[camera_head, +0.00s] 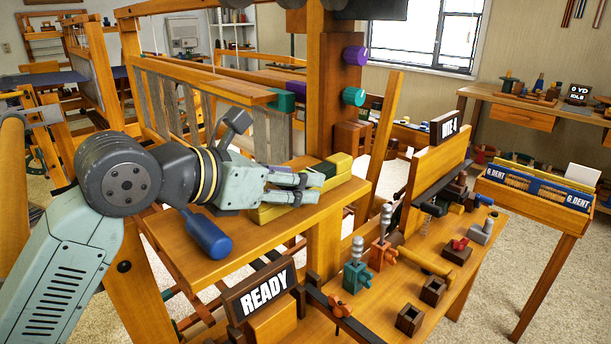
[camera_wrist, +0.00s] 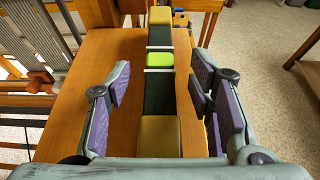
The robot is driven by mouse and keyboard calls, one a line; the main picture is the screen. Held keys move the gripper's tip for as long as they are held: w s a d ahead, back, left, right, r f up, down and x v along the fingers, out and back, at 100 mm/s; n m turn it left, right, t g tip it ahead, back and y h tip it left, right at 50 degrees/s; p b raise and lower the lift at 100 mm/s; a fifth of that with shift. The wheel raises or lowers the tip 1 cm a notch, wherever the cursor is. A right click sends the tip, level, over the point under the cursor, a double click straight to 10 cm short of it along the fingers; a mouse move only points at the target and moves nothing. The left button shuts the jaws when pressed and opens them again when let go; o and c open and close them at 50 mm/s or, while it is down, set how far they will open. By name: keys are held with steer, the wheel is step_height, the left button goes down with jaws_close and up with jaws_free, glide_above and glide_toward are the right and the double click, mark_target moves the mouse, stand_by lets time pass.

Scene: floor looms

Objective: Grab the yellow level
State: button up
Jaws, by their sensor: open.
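The yellow level (camera_head: 338,168) lies on a wooden shelf of the loom. In the wrist view the level (camera_wrist: 160,60) is a long bar with yellow end blocks, dark green stretches and a lime middle, running away from me. My gripper (camera_head: 308,185) reaches over the shelf from the left in the head view and hides part of the level. In the wrist view my gripper (camera_wrist: 158,88) is open, one finger on each side of the level, with gaps between the pads and the bar.
A blue-handled tool (camera_head: 208,235) lies on the shelf below my wrist. A READY sign (camera_head: 262,292) stands in front. A lower bench (camera_head: 385,290) at the right holds small clamps and blocks. A loom post (camera_head: 333,100) rises behind the level.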

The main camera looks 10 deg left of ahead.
steer(key=shift+w+d+f, duration=0.3)
steer(key=shift+w, duration=0.2)
steer(key=shift+c, duration=0.4)
jaws_close()
